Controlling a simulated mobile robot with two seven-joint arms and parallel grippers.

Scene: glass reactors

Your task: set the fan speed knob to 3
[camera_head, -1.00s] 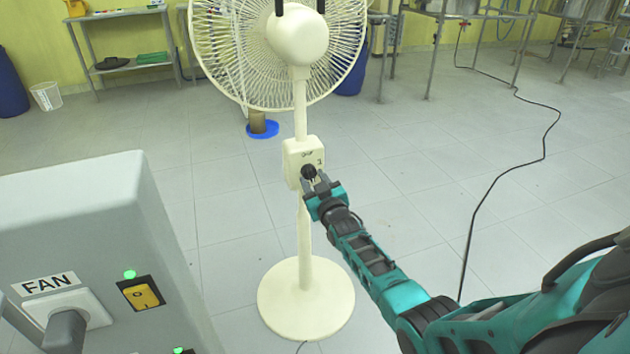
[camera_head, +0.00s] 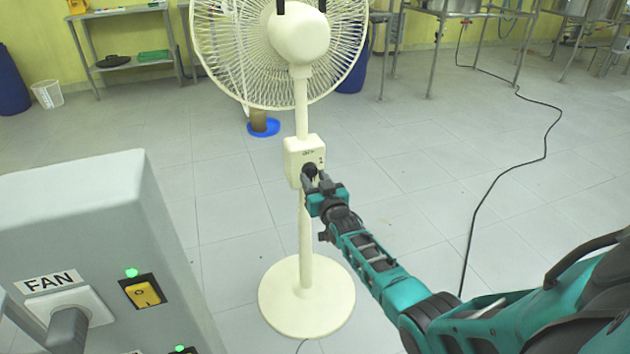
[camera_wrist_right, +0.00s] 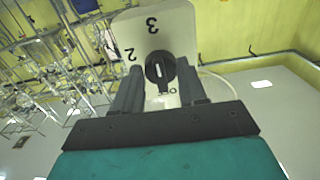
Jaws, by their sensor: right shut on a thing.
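The cream standing fan (camera_head: 299,40) has a control box (camera_head: 296,150) on its pole, with a round black knob (camera_head: 309,170) on its face. My right gripper (camera_head: 311,180) reaches the box from the lower right and is shut on the knob. In the right wrist view the knob (camera_wrist_right: 160,70) sits between the two fingers of my right gripper (camera_wrist_right: 160,88). A "3" is printed on the panel (camera_wrist_right: 170,35) above the knob and a "2" at its upper left. The knob carries a short white mark; its exact setting is hard to read. My left gripper is not in view.
A grey cabinet (camera_head: 75,215) stands at the near left, with a plug under a "FAN" label (camera_head: 50,282) and a yellow switch (camera_head: 143,294) beside a lit green lamp. A black cable (camera_head: 500,185) lies on the right floor. The tiled floor around the fan base (camera_head: 306,300) is mostly clear.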

